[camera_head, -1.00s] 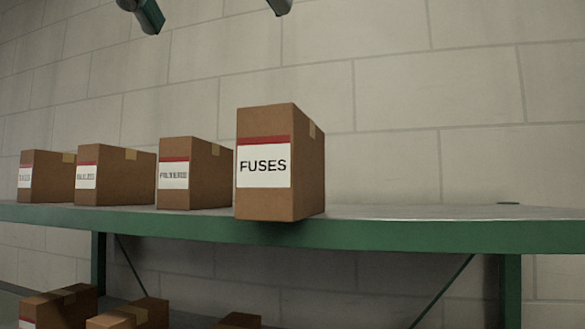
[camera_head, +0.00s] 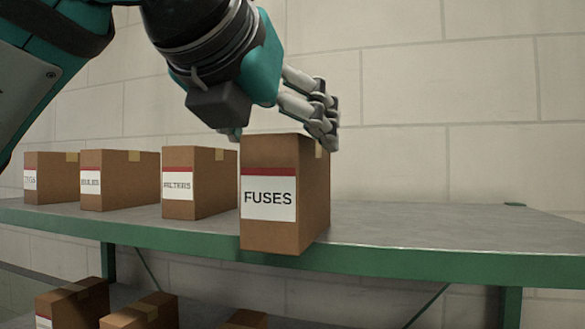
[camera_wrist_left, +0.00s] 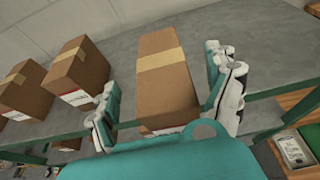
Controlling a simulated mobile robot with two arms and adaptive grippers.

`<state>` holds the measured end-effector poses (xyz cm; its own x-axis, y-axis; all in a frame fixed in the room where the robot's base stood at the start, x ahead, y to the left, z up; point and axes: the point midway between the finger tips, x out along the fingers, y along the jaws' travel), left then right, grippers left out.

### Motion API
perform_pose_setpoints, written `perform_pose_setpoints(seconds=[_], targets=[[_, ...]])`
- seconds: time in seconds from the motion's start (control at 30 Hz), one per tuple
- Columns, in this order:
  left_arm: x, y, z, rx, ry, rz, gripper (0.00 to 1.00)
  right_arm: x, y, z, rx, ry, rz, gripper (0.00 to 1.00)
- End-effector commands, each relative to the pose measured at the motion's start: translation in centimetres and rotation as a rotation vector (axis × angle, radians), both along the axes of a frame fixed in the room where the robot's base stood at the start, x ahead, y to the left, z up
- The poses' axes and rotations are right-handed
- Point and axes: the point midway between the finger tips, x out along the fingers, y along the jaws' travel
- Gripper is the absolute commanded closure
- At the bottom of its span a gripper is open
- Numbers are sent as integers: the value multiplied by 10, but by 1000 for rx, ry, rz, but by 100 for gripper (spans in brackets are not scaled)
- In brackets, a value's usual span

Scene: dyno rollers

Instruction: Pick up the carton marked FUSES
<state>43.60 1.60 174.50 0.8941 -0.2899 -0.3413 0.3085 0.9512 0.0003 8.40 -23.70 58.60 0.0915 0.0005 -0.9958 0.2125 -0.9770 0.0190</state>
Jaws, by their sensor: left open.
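The FUSES carton (camera_head: 284,212) is a tall brown box with a white label and red stripe. It stands upright at the front edge of the shelf, slightly overhanging it. My left gripper (camera_head: 284,136) is at the top of the carton in the head view, its fingers to either side. In the left wrist view the carton (camera_wrist_left: 166,80) lies between the two open fingers of the left gripper (camera_wrist_left: 170,108), with tape along its top. I cannot tell if the fingers touch it. My right gripper is not in view.
The FILTERS carton (camera_head: 190,192) stands close to the left, then the BULBS carton (camera_head: 105,190) and another carton (camera_head: 42,185). The green-edged shelf (camera_head: 440,238) is clear to the right. More cartons (camera_head: 140,312) sit on a lower shelf.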

Motion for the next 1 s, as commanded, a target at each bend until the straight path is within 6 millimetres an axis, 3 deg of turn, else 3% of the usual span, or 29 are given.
perform_pose_setpoints(seconds=[0.03, 0.13, 0.47, 1.0], targets=[[7, -4, 6, 2, 5, -1, 13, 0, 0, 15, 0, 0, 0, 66], [19, -7, -1, 1, 4, 0, 13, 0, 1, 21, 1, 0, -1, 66], [27, -10, -8, 0, 0, -1, 13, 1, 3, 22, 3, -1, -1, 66], [27, -10, -8, 0, 1, 0, 81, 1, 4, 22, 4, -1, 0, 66]])
